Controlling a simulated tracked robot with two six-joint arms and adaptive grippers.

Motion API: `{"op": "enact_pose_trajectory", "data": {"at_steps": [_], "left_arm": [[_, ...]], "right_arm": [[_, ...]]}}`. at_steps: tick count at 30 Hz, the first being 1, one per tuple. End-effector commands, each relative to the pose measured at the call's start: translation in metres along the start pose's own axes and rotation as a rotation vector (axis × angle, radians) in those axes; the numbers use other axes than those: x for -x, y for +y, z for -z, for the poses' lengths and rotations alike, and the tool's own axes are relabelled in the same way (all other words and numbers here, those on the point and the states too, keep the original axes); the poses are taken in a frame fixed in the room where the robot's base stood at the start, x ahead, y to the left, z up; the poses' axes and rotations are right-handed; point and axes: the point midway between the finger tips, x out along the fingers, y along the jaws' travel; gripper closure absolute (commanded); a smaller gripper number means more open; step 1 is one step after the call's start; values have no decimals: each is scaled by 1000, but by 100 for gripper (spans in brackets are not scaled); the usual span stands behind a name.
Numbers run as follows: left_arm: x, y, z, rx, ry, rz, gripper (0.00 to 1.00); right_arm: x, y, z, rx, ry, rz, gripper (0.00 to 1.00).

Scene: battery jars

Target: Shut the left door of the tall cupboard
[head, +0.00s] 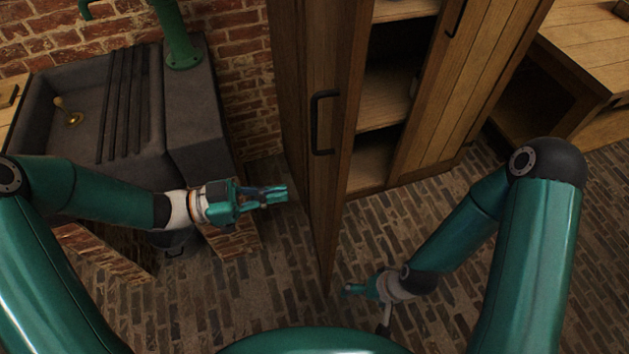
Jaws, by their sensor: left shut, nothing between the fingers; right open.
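The tall cupboard's left door (322,185) stands open, swung out toward me. Its outer face, with a black handle (314,122), is turned to the left. The open shelves (385,97) show to the right of it. My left gripper (286,193) is shut and empty, to the left of the door on its outer side, with a small gap in the picture. My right gripper (347,289) is low, just right of the door's lower end; its fingers are small and partly hidden. Whether it touches the door I cannot tell.
The cupboard's right door (465,85), with its own black handle (456,18), looks closed. A dark stone sink (185,110) with a green pump (181,45) stands at the left. A wooden bench (590,55) is at the right. The brick floor (400,240) before the shelves is clear.

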Motion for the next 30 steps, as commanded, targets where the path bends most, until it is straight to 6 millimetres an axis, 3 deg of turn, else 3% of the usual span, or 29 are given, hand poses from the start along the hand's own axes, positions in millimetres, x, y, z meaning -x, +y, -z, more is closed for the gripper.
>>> {"op": "enact_pose_trajectory", "data": {"at_steps": [6,12,21,26,27,30], "left_arm": [[-47,1,2,3,0,-5,100],[-75,0,2,1,0,-1,100],[-86,-1,0,-1,-1,3,100],[-85,-1,0,0,0,3,100],[-74,-4,0,-1,0,8,100],[-84,-1,-1,0,0,1,100]], "right_arm": [[12,-4,0,0,0,0,3],[20,-7,0,0,0,0,3],[22,-8,0,0,0,0,3],[22,-8,0,0,0,0,3],[22,-7,0,-2,1,0,3],[21,-8,0,1,0,0,3]]}}
